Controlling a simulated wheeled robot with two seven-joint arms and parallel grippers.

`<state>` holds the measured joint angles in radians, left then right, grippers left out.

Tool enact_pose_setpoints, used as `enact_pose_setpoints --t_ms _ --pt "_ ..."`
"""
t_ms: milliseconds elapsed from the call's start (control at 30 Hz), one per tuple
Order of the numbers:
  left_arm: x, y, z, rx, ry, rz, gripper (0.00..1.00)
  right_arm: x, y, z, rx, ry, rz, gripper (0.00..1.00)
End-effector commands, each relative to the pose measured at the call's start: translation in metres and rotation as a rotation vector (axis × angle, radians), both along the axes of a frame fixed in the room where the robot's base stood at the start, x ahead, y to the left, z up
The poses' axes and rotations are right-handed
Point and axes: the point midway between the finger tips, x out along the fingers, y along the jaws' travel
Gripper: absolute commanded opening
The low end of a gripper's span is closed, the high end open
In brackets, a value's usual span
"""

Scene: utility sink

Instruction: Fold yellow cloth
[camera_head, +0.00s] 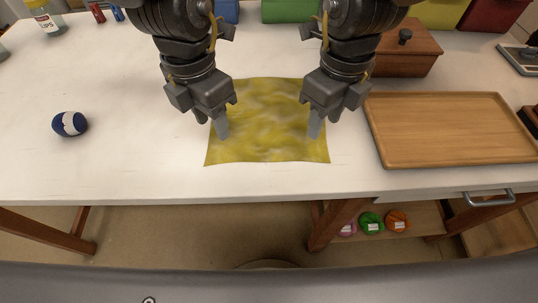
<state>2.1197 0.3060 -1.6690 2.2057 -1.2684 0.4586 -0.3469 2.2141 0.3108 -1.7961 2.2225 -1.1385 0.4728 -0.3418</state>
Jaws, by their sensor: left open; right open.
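The yellow cloth (268,140) lies spread out and roughly square on the white tabletop, near its front edge. Its surface is slightly wrinkled, and its front corners show at the left and right. My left gripper (221,130) is open and empty over the left side of the cloth. My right gripper (315,128) is open and empty over the right side. The fingers of both point down; I cannot tell whether they touch the cloth. My arms hide parts of its left and right edges.
A wooden tray (450,159) lies right of the cloth, with a brown wooden box (408,58) behind it. A dark blue and white ball (70,124) sits at the left. Colored bins (290,10) line the back. The table (140,150) is clear between ball and cloth.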

Motion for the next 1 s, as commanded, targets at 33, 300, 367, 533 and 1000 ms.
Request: enact_pose_setpoints --t_ms 33,300,367,533,1000 --pt "-0.001 0.003 0.001 0.024 -0.008 0.004 0.42 0.0 -0.005 0.001 -0.021 -0.01 0.012 0.42" --pt "-0.001 0.004 -0.01 0.035 -0.009 0.002 0.42 -0.001 -0.009 -0.011 -0.031 -0.01 0.012 0.42" --pt "-0.001 0.003 -0.018 0.034 -0.007 0.0 0.42 -0.001 -0.009 -0.018 -0.032 -0.01 0.011 0.42" --pt "-0.001 0.004 -0.045 0.032 -0.006 0.002 0.42 -0.001 -0.008 -0.045 -0.03 -0.01 0.012 0.42" --pt "-0.001 0.005 -0.08 0.029 -0.008 0.006 0.42 0.0 -0.006 -0.08 -0.028 -0.013 0.014 0.42"
